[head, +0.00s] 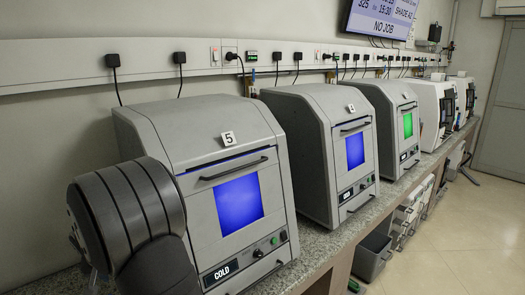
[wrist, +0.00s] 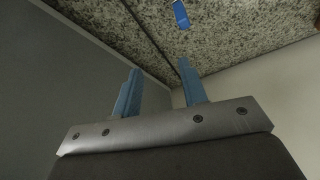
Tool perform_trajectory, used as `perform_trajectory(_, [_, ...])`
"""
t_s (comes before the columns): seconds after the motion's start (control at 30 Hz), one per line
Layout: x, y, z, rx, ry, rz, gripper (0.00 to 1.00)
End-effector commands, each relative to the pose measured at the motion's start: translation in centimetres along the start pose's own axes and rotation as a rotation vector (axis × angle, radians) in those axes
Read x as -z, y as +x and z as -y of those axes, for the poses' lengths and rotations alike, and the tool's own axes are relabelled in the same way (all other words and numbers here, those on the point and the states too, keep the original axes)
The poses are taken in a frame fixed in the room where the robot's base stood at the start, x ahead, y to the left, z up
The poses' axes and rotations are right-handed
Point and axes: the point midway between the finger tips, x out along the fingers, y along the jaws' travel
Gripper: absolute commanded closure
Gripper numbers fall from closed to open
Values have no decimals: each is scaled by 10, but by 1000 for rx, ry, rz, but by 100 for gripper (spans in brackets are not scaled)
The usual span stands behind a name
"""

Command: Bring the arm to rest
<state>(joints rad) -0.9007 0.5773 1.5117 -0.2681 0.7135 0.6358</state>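My gripper (wrist: 158,70) shows in the wrist view with its two blue fingers apart and nothing between them. It is open and empty. Its fingers point toward the speckled stone counter and a pale wall. In the head view, my dark grey arm stands at the lower left, in front of the left side of the nearest machine (head: 238,205). My gripper cannot be made out in the head view.
The nearest machine is labelled 5 and reads COLD. Other machines (head: 355,150) stand along the granite counter (head: 325,245). A small blue object (wrist: 181,14) lies on the counter. A grey bin (head: 373,256) is below. The floor (head: 450,240) at right is clear.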

Motion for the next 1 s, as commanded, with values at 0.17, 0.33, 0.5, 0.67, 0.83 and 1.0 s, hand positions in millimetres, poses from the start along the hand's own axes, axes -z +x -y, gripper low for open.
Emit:
perform_trajectory(0.17, [-3,-20,-13,-47,112,-1,61])
perform_trajectory(0.33, [-6,-42,-29,-97,232,-1,61])
perform_trajectory(0.5, [-15,-63,-51,-148,354,-1,61])
perform_trajectory(0.67, [-28,-80,-74,-190,458,-1,61])
perform_trajectory(0.83, [-47,-95,-99,-225,538,-1,61])
perform_trajectory(1.0, [-68,-105,-124,-251,602,0,61])
